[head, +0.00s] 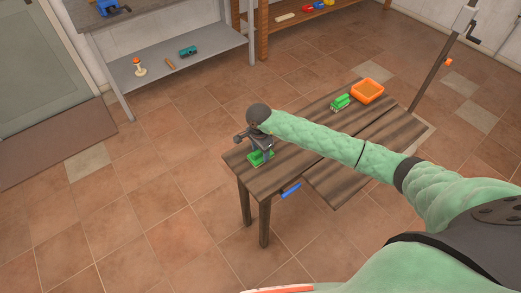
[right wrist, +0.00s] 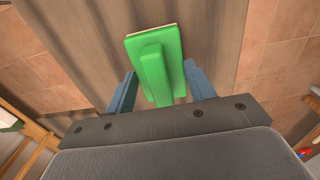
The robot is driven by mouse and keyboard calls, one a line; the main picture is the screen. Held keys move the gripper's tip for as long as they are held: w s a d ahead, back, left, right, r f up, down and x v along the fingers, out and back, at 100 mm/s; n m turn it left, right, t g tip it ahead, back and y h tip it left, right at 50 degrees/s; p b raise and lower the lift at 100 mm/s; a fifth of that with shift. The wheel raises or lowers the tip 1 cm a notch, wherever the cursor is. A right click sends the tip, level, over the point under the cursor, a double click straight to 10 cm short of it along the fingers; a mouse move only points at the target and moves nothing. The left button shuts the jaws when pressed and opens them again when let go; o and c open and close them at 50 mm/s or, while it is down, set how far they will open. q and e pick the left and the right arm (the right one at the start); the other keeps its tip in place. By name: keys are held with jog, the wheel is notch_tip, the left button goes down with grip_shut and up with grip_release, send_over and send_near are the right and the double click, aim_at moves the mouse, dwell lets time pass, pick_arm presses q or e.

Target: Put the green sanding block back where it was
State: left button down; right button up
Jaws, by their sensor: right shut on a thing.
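The green sanding block (head: 260,158), with a raised handle and a pale lower edge, is at the left end of the dark wooden table (head: 275,177). My right gripper (head: 262,147) is above it, pointing down, shut on its handle. In the right wrist view the block (right wrist: 153,48) shows between the two blue-grey fingers, over the wood. I cannot tell whether its underside touches the tabletop. My left gripper is out of view.
A green-and-white object (head: 341,102) and an orange tray (head: 367,91) stand at the table's far end. A blue object (head: 290,190) is at the table's front edge. A grey shelf (head: 190,66) with several small things stands behind. Tiled floor lies open at left.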

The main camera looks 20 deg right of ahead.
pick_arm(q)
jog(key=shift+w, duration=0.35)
pick_arm(e)
jog(key=shift+f, duration=0.1)
jog(key=o, duration=1)
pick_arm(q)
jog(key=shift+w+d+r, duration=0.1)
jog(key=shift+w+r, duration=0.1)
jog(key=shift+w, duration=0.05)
pick_arm(e)
jog(key=shift+o, duration=0.2)
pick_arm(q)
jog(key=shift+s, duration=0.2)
